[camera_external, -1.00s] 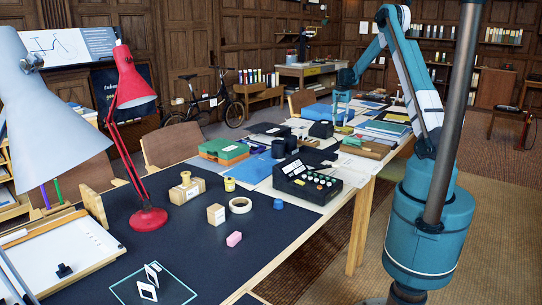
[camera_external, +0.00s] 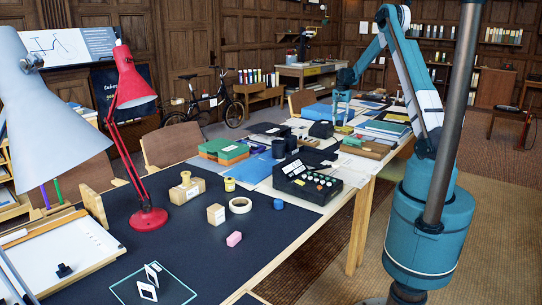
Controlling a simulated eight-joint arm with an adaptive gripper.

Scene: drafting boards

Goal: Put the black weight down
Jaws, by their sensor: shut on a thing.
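My gripper (camera_external: 340,118) is far off on the long table, pointing down among papers and boxes near the table's far half. It is small in this view, and its fingertips are hard to make out. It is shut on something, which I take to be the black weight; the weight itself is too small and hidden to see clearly. I cannot tell whether it touches the tabletop. A dark block (camera_external: 321,130) stands just left of the gripper.
Blue folders (camera_external: 383,130) lie right of the gripper. A red lamp (camera_external: 135,90) rises at left. The dark mat (camera_external: 190,235) has bare room.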

